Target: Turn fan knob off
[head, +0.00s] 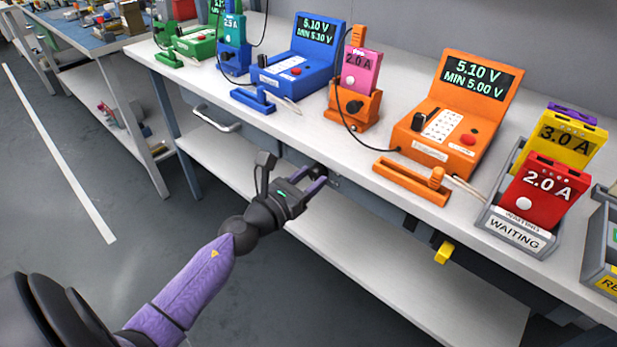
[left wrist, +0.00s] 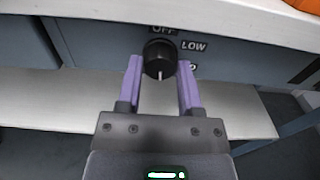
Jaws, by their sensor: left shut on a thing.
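The fan knob (left wrist: 160,57) is a black round knob on the bench's front panel. In the left wrist view the word OFF (left wrist: 163,30) is above it and LOW (left wrist: 194,46) is at its upper right. Another label to its right is partly hidden by a finger. A pale pointer mark on the knob faces down in the picture, away from OFF. My left gripper (head: 322,178) reaches the front edge of the bench, with its purple fingers on both sides of the knob, shut on it. In the head view the knob is hidden. My right gripper is out of view.
The white bench (head: 335,140) carries blue and orange testers (head: 455,112). A grey WAITING tray (head: 490,232) holds red and yellow pouch cells. A handle (head: 217,120) and a yellow block (head: 444,252) are on the bench front. A lower shelf (head: 400,275) lies below.

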